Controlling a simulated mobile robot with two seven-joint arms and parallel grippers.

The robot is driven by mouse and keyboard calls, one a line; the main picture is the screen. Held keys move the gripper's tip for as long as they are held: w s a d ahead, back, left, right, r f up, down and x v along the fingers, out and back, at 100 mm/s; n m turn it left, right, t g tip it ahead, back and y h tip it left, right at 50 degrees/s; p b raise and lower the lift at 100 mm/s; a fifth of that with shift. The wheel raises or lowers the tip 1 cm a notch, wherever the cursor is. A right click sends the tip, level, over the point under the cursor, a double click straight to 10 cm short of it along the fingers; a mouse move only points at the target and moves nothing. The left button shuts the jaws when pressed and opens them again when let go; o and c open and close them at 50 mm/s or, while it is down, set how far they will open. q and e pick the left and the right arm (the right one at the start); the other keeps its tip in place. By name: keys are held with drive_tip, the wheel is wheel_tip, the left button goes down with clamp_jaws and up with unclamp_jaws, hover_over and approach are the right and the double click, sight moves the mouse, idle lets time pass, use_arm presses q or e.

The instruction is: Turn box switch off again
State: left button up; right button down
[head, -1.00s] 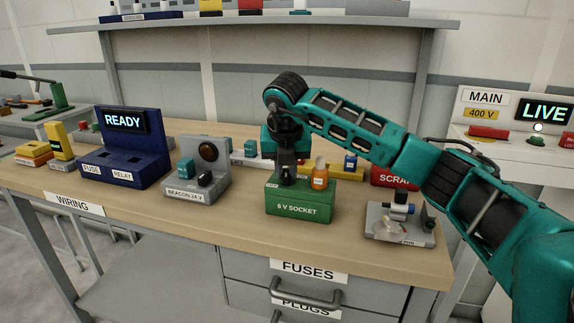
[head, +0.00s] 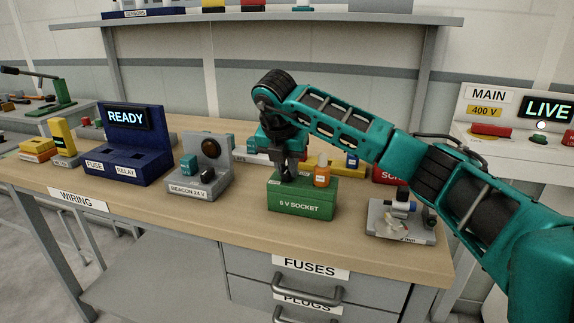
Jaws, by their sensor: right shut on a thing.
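A green box (head: 302,200) labelled 6 V SOCKET stands upright near the front of the wooden bench. An orange piece (head: 322,174) stands on the right of its top. A dark switch-like part (head: 289,177) is on the left of its top, mostly hidden by my right gripper. My right gripper (head: 288,170) points down onto the box and is shut on this dark part. The switch's setting is too small and covered to tell. My left gripper is not in view.
To the left are a grey BEACON 24 V unit (head: 208,182) and a blue FUSE and RELAY stand (head: 125,165) with a lit READY display. A grey fixture (head: 402,220) stands to the right. The bench top (head: 250,228) in front is clear.

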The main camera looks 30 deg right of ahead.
drive_tip(key=c, duration=1)
unclamp_jaws()
drive_tip(key=shift+c, duration=0.2)
drive_tip(key=p+v, duration=0.1)
drive_tip(key=v, duration=1.2)
drive_tip(key=shift+p, duration=0.35)
